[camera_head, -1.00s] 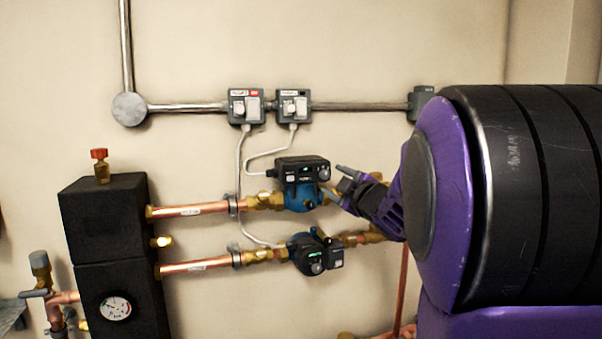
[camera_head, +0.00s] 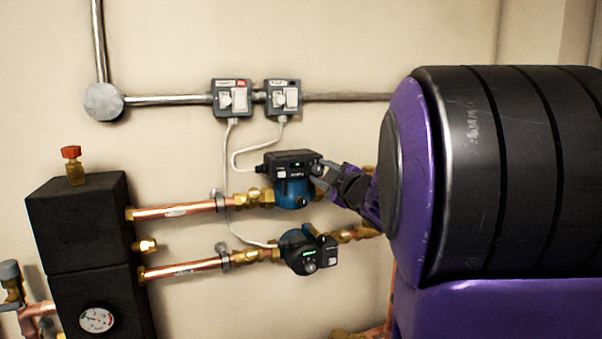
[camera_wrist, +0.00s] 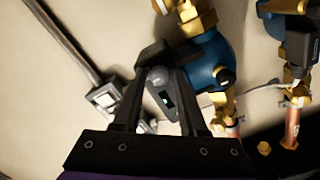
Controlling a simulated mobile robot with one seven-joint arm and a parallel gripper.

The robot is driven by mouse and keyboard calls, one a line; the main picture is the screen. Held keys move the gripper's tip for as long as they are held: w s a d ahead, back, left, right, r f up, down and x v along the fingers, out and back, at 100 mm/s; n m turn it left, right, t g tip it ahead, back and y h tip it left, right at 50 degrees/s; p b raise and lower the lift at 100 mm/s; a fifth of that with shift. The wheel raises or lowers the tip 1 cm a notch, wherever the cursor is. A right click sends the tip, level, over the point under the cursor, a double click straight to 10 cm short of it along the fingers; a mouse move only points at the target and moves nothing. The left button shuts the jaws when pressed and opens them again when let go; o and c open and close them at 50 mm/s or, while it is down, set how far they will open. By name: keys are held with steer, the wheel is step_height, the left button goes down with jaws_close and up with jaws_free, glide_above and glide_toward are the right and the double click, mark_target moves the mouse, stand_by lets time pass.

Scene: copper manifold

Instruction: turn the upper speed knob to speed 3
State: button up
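The upper pump has a blue body (camera_head: 291,193) and a dark control box (camera_head: 288,163) with a small lit display. The upper speed knob (camera_head: 317,169) is at the box's right end. My gripper (camera_head: 322,175) is at that end, its fingers apart, one higher and one lower by the knob. Contact with the knob cannot be told. The knob's pointer and speed marks are too small to read.
A lower pump (camera_head: 308,250) with its own control head sits just below. Copper pipes (camera_head: 183,209) run left to a black insulated block (camera_head: 78,222) with a gauge. Two switch boxes (camera_head: 232,98) and grey cables are above.

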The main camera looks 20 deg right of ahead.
jaws_close()
steer(key=shift+m, duration=0.3)
steer(key=m+p, duration=0.2)
steer(key=m, duration=0.1)
steer(key=shift+r, duration=0.15)
steer(key=m+p, duration=0.1)
steer(key=m, duration=0.4)
steer(key=shift+p, duration=0.4)
steer(key=shift+m, duration=0.3)
steer(key=shift+o, duration=2)
jaws_free()
